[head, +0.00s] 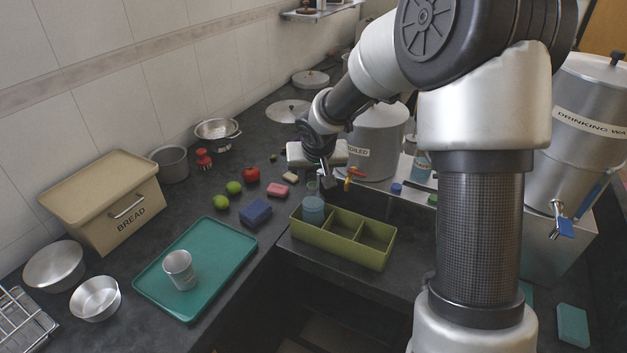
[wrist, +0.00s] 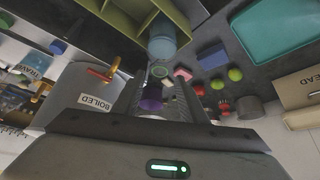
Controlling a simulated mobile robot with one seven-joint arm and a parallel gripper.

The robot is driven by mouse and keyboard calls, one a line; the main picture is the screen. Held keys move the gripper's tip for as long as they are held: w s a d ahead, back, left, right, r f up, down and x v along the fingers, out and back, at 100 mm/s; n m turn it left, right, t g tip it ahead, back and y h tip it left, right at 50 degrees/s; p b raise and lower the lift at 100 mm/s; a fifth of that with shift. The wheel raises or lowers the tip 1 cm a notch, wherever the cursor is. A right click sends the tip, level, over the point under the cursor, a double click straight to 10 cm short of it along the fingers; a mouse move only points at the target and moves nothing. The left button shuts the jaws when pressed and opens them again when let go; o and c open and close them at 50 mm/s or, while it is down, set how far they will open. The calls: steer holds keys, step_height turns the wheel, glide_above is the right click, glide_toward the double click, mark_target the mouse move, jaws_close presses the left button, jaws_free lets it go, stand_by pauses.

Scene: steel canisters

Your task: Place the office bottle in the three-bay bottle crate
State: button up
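The olive-green three-bay bottle crate (head: 341,246) stands near the counter edge in the head view. Its rim also shows at the top of the wrist view (wrist: 181,14). A blue bottle (head: 313,211), which looks like the office bottle, stands upright in the left bay. The middle and right bays look empty. In the wrist view the bottle (wrist: 162,46) is ahead of my gripper, with a round greenish top towards me. My gripper (head: 327,182) is just behind and above the bottle. In the wrist view its fingers (wrist: 153,98) are apart, with nothing visibly held.
A steel "BOILED" container (head: 379,140) with a red-handled tap (head: 352,176) stands close behind my gripper. A blue sponge (head: 256,212), pink sponge (head: 277,190) and limes lie left of the crate. A teal tray (head: 215,253) holds a steel cup (head: 180,269).

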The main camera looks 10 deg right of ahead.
steer(key=p+v, duration=0.1)
steer(key=v, duration=0.6)
steer(key=shift+s+r, duration=0.1)
steer(key=shift+r, duration=0.05)
